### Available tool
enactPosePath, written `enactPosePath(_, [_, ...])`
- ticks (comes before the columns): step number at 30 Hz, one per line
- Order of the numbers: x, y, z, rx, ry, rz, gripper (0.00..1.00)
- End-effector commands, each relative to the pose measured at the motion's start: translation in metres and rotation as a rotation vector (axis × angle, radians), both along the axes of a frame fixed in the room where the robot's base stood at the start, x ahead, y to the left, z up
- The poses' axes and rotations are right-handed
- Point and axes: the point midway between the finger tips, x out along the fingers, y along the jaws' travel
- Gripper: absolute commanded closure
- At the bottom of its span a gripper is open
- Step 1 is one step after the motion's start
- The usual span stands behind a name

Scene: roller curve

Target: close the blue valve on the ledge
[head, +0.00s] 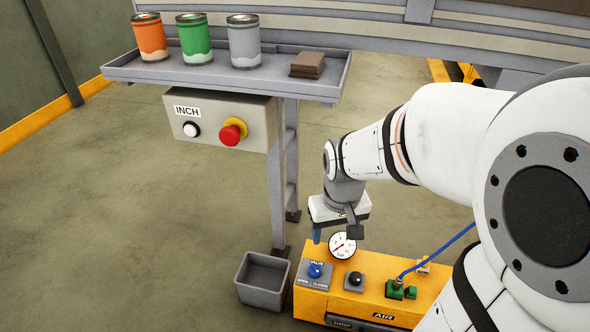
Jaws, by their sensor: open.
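The blue valve (315,270) is a small round knob on a grey plate at the left end of the yellow air unit's top (375,285). Which way the knob points is too small to tell. My gripper (335,235) hangs above and slightly right of the valve, pointing down, with its fingers apart and nothing visible between them. It appears clear of the knob.
A pressure gauge (342,246) stands just behind the valve, close to my gripper. A black knob (355,279), green fittings (395,290) and a blue hose (440,249) lie to the right. A grey bin (263,280) stands left. An INCH control box (220,119) hangs under a shelf with cans.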

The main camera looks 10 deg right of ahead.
Motion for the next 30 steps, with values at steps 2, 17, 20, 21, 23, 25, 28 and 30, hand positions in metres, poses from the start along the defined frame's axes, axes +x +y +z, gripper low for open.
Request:
enactPosePath(2, [0.022,0.000,-0.031,-0.002,0.020,0.025,0.39])
enactPosePath(17, [0.116,-0.002,-0.218,-0.008,0.069,0.187,0.39])
enactPosePath(20, [0.122,-0.002,-0.248,-0.009,0.075,0.209,0.39])
enactPosePath(21, [0.124,-0.002,-0.257,-0.008,0.075,0.217,0.39])
enactPosePath(23, [0.126,-0.002,-0.267,-0.009,0.077,0.224,0.39])
enactPosePath(25, [0.128,-0.003,-0.275,-0.008,0.077,0.230,0.39])
enactPosePath(28, [0.128,-0.003,-0.286,-0.009,0.079,0.234,0.39])
enactPosePath(30, [0.128,-0.003,-0.295,-0.009,0.078,0.235,0.39])
